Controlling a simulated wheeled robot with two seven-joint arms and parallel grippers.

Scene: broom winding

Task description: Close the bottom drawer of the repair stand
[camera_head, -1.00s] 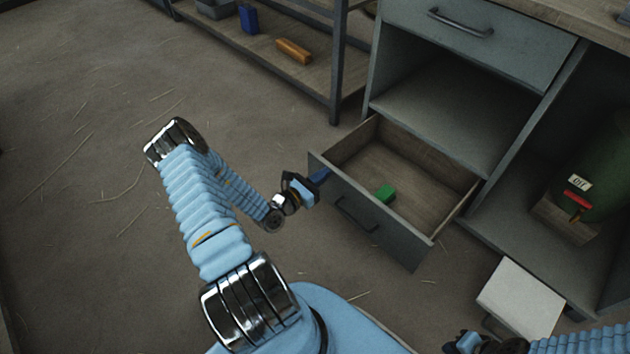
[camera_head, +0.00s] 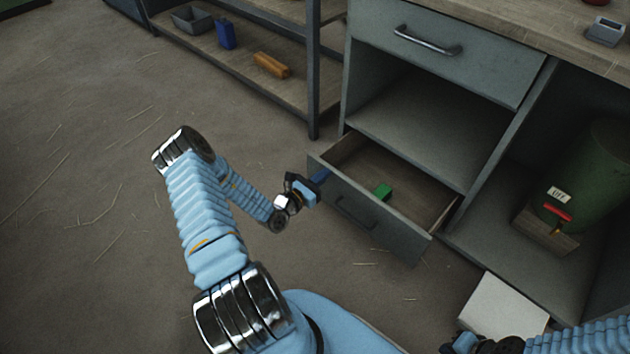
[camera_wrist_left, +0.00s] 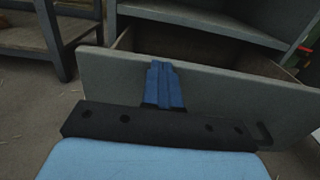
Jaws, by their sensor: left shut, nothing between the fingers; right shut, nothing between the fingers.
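The bottom drawer (camera_head: 385,222) of the grey repair stand (camera_head: 430,128) is partly open, with a green block (camera_head: 382,191) inside. My left gripper (camera_head: 322,176) is shut and empty at the left end of the drawer front, near its top edge. In the left wrist view the blue fingers (camera_wrist_left: 163,85) are together against or just in front of the drawer front (camera_wrist_left: 225,98); exact contact cannot be told. My right gripper (camera_head: 458,343) is at the bottom edge of the head view, away from the drawer, its fingertips mostly out of sight.
A white box (camera_head: 505,305) stands on the floor right of the drawer. A green tank (camera_head: 590,180) with a red valve is in the stand's right bay. A shelf rack (camera_head: 312,70) stands left of the stand.

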